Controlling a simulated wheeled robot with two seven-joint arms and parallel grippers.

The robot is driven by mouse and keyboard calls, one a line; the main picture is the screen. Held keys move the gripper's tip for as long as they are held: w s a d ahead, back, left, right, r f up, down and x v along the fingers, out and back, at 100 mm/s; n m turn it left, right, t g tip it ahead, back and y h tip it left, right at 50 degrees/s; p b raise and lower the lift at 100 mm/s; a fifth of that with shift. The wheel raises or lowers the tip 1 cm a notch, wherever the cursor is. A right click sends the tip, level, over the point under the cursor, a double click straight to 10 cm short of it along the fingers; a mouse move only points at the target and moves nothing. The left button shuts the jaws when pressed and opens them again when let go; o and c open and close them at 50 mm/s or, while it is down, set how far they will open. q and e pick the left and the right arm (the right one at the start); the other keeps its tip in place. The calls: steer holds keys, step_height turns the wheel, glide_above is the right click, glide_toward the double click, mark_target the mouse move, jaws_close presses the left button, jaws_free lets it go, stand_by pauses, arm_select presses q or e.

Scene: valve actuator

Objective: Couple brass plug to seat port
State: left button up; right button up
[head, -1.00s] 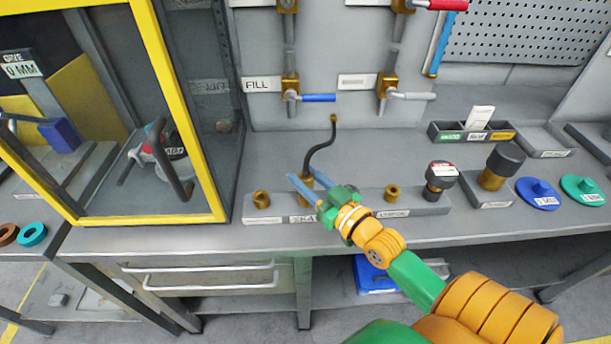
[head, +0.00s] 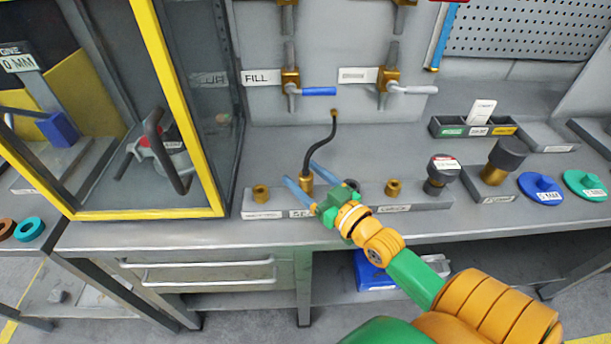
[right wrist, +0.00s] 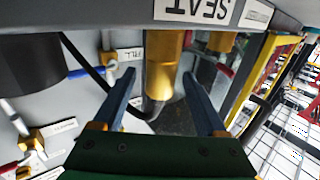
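The brass plug (head: 306,183) stands upright at the second position of the grey port strip (head: 440,203), with a black hose rising from its top. In the right wrist view the brass plug (right wrist: 166,55) lines up with the label reading SEAT (right wrist: 195,8). My right gripper (head: 303,174) is open, with its blue fingers on either side of the plug and gaps showing between them and the brass. The plug's lower end is hidden, so I cannot tell how deep it sits. My left gripper is not in view.
Brass ports (head: 261,194) and (head: 393,188) stand on the same strip, with a dark knob (head: 441,175) at its right end. The hose (head: 318,149) runs back to a wall fitting. A yellow-framed cabinet (head: 150,212) stands at the left. The bench front is clear.

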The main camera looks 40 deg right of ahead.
mark_target(311, 183)
steer(key=s, duration=0.4)
steer(key=s+b, duration=0.1)
steer(key=s, duration=0.1)
steer(key=shift+s+d+f, duration=0.15)
steer(key=shift+s+d, duration=0.15)
steer(key=shift+s, duration=0.3)
